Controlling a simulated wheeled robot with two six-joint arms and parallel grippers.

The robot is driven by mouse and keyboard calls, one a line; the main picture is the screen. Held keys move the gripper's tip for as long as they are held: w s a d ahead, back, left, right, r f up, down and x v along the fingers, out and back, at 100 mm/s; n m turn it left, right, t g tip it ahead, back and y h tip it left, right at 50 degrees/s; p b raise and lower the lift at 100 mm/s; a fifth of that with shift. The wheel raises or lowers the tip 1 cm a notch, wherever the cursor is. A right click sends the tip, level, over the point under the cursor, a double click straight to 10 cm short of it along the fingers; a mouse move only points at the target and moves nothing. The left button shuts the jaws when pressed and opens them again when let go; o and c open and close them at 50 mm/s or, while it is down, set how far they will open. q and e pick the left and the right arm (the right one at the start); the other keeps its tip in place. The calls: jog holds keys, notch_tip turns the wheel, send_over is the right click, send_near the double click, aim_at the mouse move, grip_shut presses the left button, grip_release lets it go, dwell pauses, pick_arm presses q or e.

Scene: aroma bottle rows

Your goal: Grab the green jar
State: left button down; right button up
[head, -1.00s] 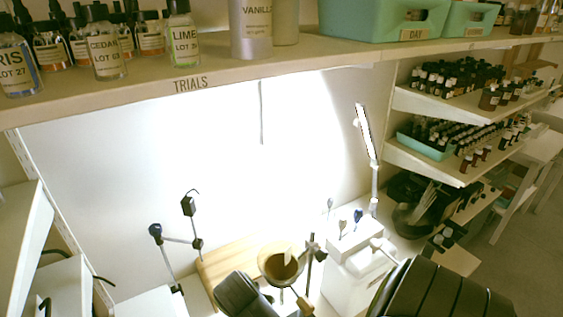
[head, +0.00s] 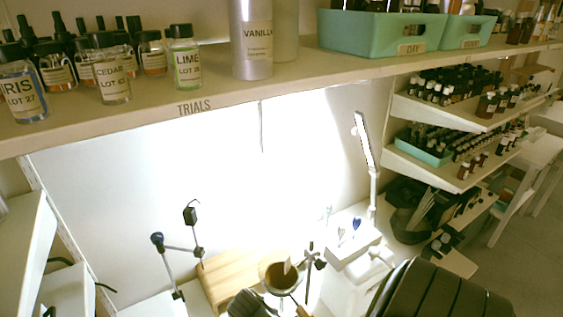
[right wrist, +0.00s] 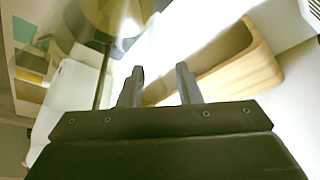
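No jar plainly green in itself shows. The nearest match is a small clear bottle with a dark cap, green lettering and a greenish tint, marked LIME (head: 186,62), upright on the upper shelf in the head view. My right gripper (right wrist: 158,85) shows in the right wrist view with its two fingers apart and nothing between them. It is not near the LIME bottle; a light wooden tray (right wrist: 262,75) lies beyond it. My left gripper's fingers do not show in either view.
On the shelf (head: 300,83), bottles marked CEDAR (head: 112,82) and IRIS (head: 22,95) stand left of LIME, with dropper bottles behind. A tall VANILLA canister (head: 252,45) and teal bins (head: 380,32) stand right. Below are a funnel (head: 281,277) and lamp (head: 364,140).

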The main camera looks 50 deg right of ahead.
grip_shut()
dwell(1.4)
